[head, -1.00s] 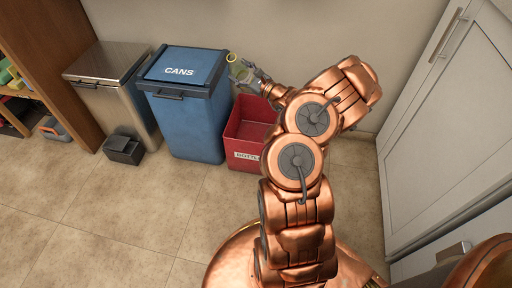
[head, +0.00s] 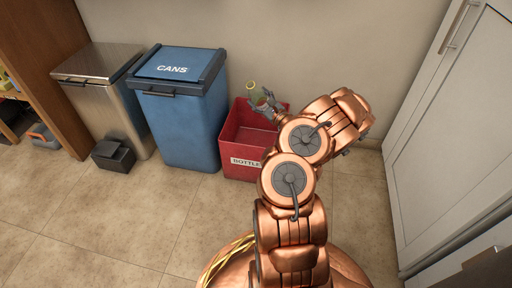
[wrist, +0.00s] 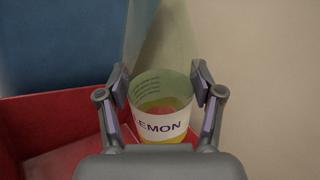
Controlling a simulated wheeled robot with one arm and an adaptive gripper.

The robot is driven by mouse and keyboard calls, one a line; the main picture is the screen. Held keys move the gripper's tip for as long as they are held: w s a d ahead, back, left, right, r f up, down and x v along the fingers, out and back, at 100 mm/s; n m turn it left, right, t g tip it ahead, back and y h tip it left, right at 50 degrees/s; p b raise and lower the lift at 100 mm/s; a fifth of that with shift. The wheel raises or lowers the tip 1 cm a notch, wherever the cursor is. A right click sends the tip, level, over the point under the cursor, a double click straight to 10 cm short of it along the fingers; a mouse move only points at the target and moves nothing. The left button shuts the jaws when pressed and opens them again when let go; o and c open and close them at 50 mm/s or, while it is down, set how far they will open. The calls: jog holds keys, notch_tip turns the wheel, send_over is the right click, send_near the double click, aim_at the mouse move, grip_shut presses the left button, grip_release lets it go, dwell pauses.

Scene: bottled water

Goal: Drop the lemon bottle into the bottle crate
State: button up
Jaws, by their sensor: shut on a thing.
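The lemon bottle is see-through, with a white and yellow label reading "LEMON", in the wrist view (wrist: 160,122). My gripper (wrist: 160,90) is shut on the lemon bottle, with one finger on each side of it. In the head view my gripper (head: 266,102) is over the back part of the bottle crate, and the bottle's yellow-ringed end (head: 250,86) shows above the crate's back rim. The red bottle crate (head: 243,163) stands on the floor, marked "BOTTLE", partly hidden by my arm. Its red wall also shows in the wrist view (wrist: 50,110), below and left of the bottle.
A blue bin marked "CANS" (head: 187,125) stands close to the crate's left. A metal pedal bin (head: 118,105) is left of that. A wall (head: 330,50) is behind the crate, and white cabinets (head: 450,140) are at the right. The floor in front is clear.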

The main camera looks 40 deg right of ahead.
aim_at(259, 107)
jog(key=shift+f+b, duration=1.05)
jog(key=shift+f, duration=1.25)
jog(key=o, duration=1.1)
jog(key=shift+o, duration=0.2)
jog(key=shift+s, duration=0.15)
jog(key=s+a+f, duration=0.1)
jog(key=s, duration=1)
jog(key=shift+s+f, duration=0.15)
jog(key=shift+s, duration=0.2)
jog(key=shift+a, duration=0.1)
